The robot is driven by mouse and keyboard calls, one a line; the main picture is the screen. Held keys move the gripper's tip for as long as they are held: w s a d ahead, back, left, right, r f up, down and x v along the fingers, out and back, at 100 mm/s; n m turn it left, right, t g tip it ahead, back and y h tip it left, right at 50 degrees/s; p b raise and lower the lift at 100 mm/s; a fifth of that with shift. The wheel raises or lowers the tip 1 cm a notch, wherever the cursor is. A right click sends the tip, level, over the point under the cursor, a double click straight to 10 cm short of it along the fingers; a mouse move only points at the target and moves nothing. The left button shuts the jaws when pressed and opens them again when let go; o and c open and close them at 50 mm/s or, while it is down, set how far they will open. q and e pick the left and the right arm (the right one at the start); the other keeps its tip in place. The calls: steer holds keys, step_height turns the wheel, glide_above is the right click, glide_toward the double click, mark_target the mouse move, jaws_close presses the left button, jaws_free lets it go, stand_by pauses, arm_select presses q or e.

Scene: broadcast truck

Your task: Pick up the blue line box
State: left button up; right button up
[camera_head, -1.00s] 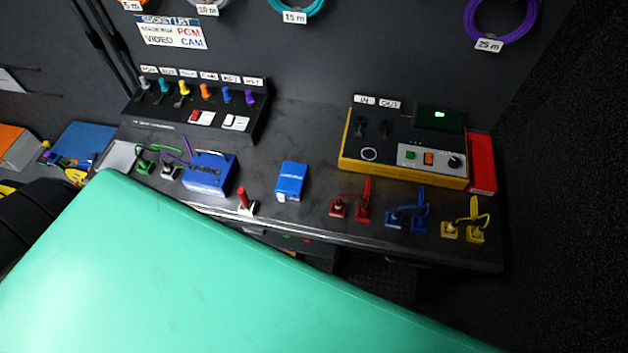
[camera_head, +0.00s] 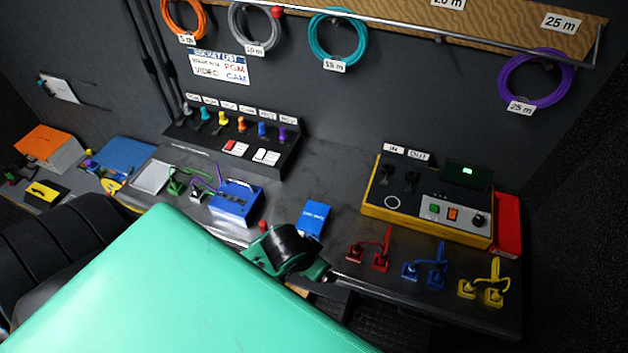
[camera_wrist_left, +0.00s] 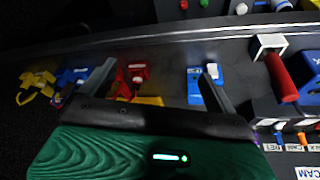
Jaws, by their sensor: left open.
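A small upright blue box (camera_head: 313,219) with white lettering stands near the bench's front edge; the lettering is too small to read. A larger blue box (camera_head: 236,203) with cables on top is to its left. My left gripper (camera_head: 288,252) is at the bench's front edge, just in front of the small box and covering its lower part; its fingertips are hard to make out there. In the left wrist view its fingers (camera_wrist_left: 157,82) are apart and empty, with the small blue box (camera_wrist_left: 195,88) beyond them, near the right-hand finger. My right gripper is not in view.
A red-handled piece (camera_wrist_left: 280,78) stands beside the small box. Red plugs (camera_head: 370,254), blue plugs (camera_head: 425,268) and yellow plugs (camera_head: 482,287) line the front edge to the right. A yellow-sided console (camera_head: 430,205) and a switch panel (camera_head: 235,140) stand behind.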

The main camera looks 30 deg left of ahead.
arm_select(q)
steer(key=w+a+r+n, duration=0.1)
steer(key=w+a+r, duration=0.15)
steer(key=w, duration=0.25)
steer(key=n+y, duration=0.2)
steer(key=n, duration=0.1)
glide_toward(313, 217)
steer(key=x, duration=0.3)
steer(key=p+x, duration=0.1)
steer(key=x, duration=0.2)
steer(key=shift+w+a+r+p, duration=0.1)
steer(key=shift+w+a+p, duration=0.1)
steer(key=shift+w+p, duration=0.1)
steer(key=shift+f+p, duration=0.35)
steer(key=shift+f, duration=0.05)
steer(key=p+x, duration=0.1)
steer(key=x, duration=0.2)
steer(key=shift+d+f, duration=0.1)
steer(key=shift+d, duration=0.05)
steer(key=shift+w+f, duration=0.15)
steer(key=shift+f, duration=0.55)
steer(key=shift+f+p, duration=0.2)
steer(key=shift+p, duration=0.15)
steer(key=c, duration=1.3)
steer(key=shift+o, duration=0.2)
